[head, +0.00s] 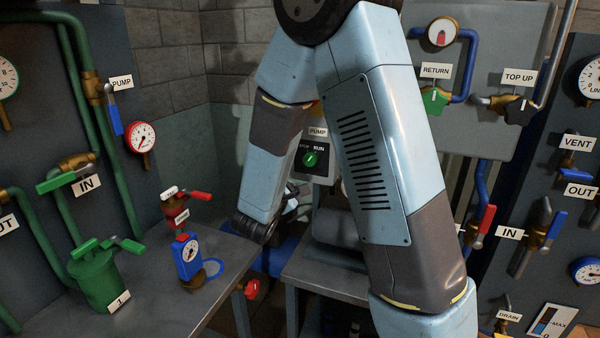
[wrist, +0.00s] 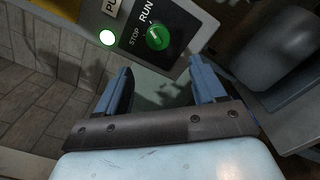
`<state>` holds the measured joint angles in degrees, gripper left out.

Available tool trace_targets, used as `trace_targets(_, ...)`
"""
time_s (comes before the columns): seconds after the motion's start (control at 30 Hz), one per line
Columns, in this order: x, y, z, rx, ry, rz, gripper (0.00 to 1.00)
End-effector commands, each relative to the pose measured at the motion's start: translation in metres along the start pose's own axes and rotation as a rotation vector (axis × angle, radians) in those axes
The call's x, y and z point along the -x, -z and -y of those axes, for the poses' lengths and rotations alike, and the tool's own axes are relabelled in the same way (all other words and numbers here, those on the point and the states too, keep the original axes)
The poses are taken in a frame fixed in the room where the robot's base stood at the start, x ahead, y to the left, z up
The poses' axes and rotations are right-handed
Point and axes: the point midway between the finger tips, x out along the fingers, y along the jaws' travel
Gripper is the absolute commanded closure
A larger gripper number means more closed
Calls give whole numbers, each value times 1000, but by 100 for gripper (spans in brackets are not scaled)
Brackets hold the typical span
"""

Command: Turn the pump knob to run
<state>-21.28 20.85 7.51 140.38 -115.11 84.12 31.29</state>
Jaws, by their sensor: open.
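The pump panel (head: 316,172) is a light-framed dark box on the far side, labelled PUMP, with STOP on the left and RUN on the right. Its round green knob (head: 310,159) sits below these words. In the wrist view the knob (wrist: 158,37) appears tilted with the panel (wrist: 188,30), and which word its mark points at is too small to tell. My gripper (wrist: 163,80) is open and empty, its two blue fingers apart, with the knob above the gap between them in the picture and not touched. In the head view my arm partly hides the gripper.
A lit round lamp (wrist: 107,38) is on the panel beside STOP. A grey rounded machine body (wrist: 288,45) stands to the right of the fingers. A metal bench (head: 150,285) with a green canister (head: 100,280) and a blue gauge (head: 187,257) stands at left.

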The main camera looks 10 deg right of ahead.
Motion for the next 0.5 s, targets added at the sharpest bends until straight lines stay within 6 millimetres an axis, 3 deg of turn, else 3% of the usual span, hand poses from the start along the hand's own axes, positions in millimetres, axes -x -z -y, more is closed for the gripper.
trace_targets(0.2, 27, 0, 0, 1, 0, -1, 31)
trace_targets(0.5, 35, 0, 1, 1, 1, 1, 31)
